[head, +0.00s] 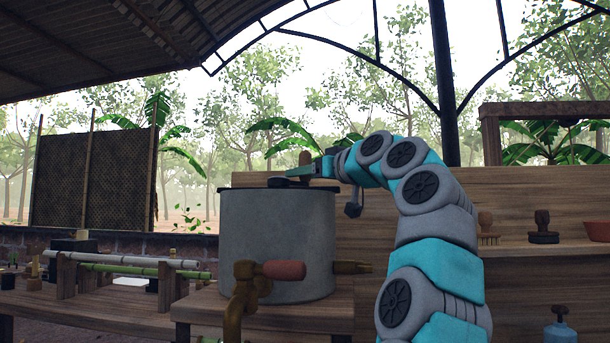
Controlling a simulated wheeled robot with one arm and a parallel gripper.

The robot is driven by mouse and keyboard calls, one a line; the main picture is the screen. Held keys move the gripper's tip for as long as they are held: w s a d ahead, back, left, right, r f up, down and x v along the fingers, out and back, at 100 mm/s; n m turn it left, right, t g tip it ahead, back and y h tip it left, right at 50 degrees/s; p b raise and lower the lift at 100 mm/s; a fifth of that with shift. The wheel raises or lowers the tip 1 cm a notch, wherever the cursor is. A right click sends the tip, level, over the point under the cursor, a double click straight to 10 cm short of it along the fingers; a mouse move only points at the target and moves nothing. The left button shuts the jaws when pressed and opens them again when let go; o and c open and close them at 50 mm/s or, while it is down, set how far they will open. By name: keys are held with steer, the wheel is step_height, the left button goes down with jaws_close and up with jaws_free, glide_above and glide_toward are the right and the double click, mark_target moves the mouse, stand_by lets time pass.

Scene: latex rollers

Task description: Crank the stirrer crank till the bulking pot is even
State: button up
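The bulking pot (275,245) is a large grey cylinder standing on a wooden bench, left of the picture's middle. A dark hub (285,183) sits on its top, and a brown wooden knob (305,158), likely the crank's handle, rises just above it. My gripper (300,171) reaches in from the right over the pot's top, level and right at the knob. Its fingers overlap the crank area, so I cannot tell whether they are closed around the knob. The inside of the pot is hidden.
A brass tap (245,285) with a reddish handle (284,270) sticks out at the pot's front. Bamboo poles (140,266) lie on a low bench at left. A shelf at right holds a dark stamp-like tool (543,230) and a terracotta bowl (597,231). A blue bottle (561,328) stands lower right.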

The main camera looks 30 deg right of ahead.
steer(key=shift+o, duration=0.3)
steer(key=shift+s+d, duration=0.1)
steer(key=shift+s, duration=0.4)
steer(key=s, duration=0.2)
steer(key=s+b, duration=0.1)
steer(key=s, duration=0.1)
steer(key=s+d+b, duration=0.1)
steer(key=s, duration=0.1)
steer(key=shift+s, duration=0.35)
